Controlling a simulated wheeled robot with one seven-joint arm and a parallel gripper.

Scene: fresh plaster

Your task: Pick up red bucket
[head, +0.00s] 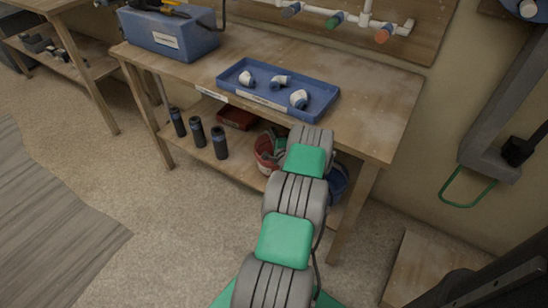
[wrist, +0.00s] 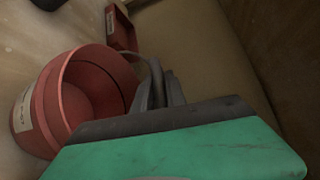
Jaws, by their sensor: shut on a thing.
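The red bucket (head: 262,155) stands on the lower shelf of the workbench in the head view, partly covered by my arm. In the wrist view the red bucket (wrist: 50,110) fills the left side, with its open mouth, a pale label on its outer wall and a thin grey curved handle at its right. My gripper (wrist: 161,88) is at the right side of the bucket, its dark fingers shut on the bucket at the handle. The exact contact is partly hidden by the fingers and the green gripper body.
The workbench top (head: 385,105) hangs over the shelf, with a leg (head: 352,215) right of my arm. A blue bucket (head: 338,182) stands just right of the arm. A red box (head: 237,118) and several dark cylinders (head: 198,132) are to the left. A blue tray (head: 235,82) with white fittings lies above.

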